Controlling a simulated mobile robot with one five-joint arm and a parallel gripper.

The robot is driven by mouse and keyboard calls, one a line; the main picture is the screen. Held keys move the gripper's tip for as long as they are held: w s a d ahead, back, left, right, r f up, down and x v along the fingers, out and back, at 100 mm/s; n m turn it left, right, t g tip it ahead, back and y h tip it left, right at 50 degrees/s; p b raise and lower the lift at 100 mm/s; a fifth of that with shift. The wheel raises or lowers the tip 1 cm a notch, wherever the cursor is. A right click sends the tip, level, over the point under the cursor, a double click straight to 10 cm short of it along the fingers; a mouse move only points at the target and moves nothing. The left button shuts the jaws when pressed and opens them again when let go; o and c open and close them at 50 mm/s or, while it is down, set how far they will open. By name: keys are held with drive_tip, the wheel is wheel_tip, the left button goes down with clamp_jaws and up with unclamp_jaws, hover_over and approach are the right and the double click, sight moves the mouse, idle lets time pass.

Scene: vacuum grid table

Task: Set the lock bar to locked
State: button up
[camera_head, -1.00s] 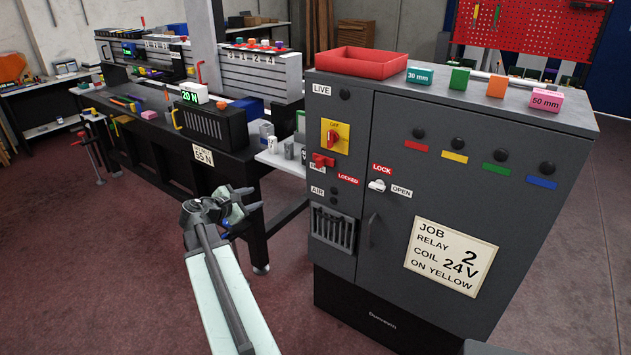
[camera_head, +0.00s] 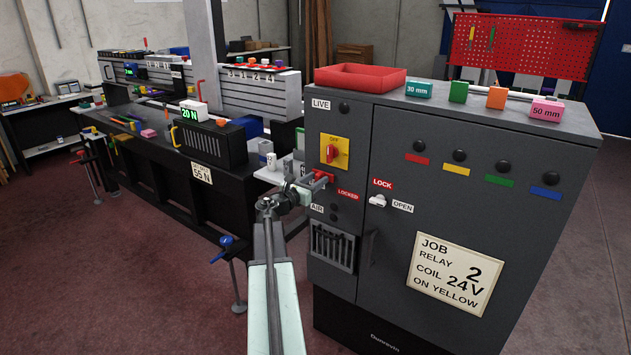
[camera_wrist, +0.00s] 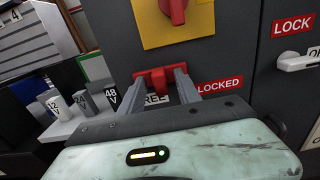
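The red lock bar (camera_head: 325,175) is on the grey cabinet's front, below the yellow panel with the red rotary switch. In the wrist view the lock bar (camera_wrist: 158,78) sits just above the FREE label, left of the LOCKED label (camera_wrist: 220,84). My gripper (camera_head: 311,184) is at the lock bar. In the wrist view my gripper (camera_wrist: 160,78) has its two grey fingers apart, one on each side of the bar's middle part, with gaps showing. I cannot tell whether the fingertips touch the bar. The FREE label is partly hidden by a finger.
The red rotary switch (camera_head: 331,154) is close above my gripper. A white handle (camera_head: 378,200) between LOCK and OPEN labels is to the right.

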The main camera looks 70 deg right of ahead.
drive_tip(key=shift+d, duration=0.2)
drive_tip(key=shift+c, duration=0.3)
clamp_jaws()
idle(1.0)
